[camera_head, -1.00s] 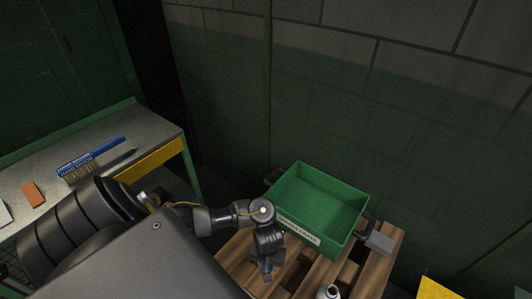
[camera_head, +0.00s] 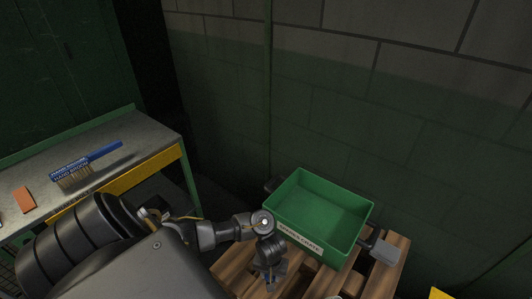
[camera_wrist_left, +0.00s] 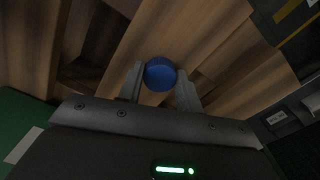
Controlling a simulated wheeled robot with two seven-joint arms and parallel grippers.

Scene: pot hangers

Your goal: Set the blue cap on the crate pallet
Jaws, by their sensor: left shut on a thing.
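The blue cap (camera_wrist_left: 160,74) is between the two fingers of my left gripper (camera_wrist_left: 160,88), which is shut on it in the left wrist view. In the head view my left gripper (camera_head: 270,278) points down over the front left of the wooden crate pallet (camera_head: 382,280). The pallet's slats (camera_wrist_left: 205,32) lie beneath the cap in the wrist view. I cannot tell whether the cap touches the slats. My right gripper is not in view.
A green crate (camera_head: 300,236) stands on the pallet, just right of and behind my left gripper. A bench (camera_head: 150,148) at the left holds a blue-handled brush (camera_head: 85,166) and an orange block (camera_head: 24,200). A block wall (camera_head: 390,120) rises behind.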

